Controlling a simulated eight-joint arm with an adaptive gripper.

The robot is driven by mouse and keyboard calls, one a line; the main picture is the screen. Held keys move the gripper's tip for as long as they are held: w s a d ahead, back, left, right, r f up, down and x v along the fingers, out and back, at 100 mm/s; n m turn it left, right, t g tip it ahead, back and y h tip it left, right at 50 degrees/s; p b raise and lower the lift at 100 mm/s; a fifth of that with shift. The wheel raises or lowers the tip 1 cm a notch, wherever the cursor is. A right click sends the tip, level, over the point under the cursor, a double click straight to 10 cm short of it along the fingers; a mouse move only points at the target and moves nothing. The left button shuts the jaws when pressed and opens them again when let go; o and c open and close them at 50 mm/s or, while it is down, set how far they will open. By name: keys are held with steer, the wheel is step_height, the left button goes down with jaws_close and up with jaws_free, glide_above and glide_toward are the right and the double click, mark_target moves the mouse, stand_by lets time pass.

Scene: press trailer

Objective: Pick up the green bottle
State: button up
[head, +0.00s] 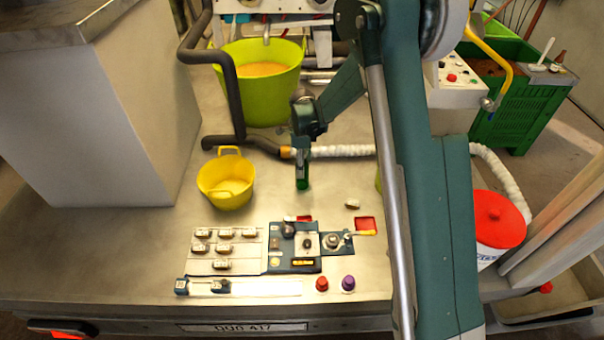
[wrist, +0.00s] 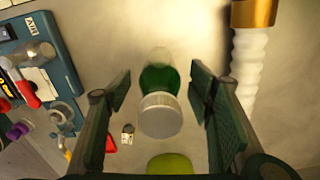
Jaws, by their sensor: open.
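The green bottle (head: 302,183) stands on the metal bed in the head view, directly under my gripper (head: 303,155). The gripper and arm hide its upper part there. In the wrist view the bottle (wrist: 160,78) shows from above, green with a pale grey cap. My gripper (wrist: 163,90) is open, with one finger on each side of the bottle. A gap shows between the bottle and each finger pad. I cannot tell how far down the fingers reach along it.
A yellow bucket (head: 226,190) stands left of the bottle. A white ribbed hose (head: 343,152) runs behind it. A control panel (head: 293,262) with knobs lies in front. A lime-green thing (wrist: 170,164) shows at the wrist view's bottom edge. A large lime tub (head: 258,92) stands behind.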

stand_by(0.4)
steer(key=c, duration=1.1)
steer(key=shift+r, duration=0.1)
steer(key=shift+r+p, duration=0.55)
steer(key=shift+r, duration=4.4)
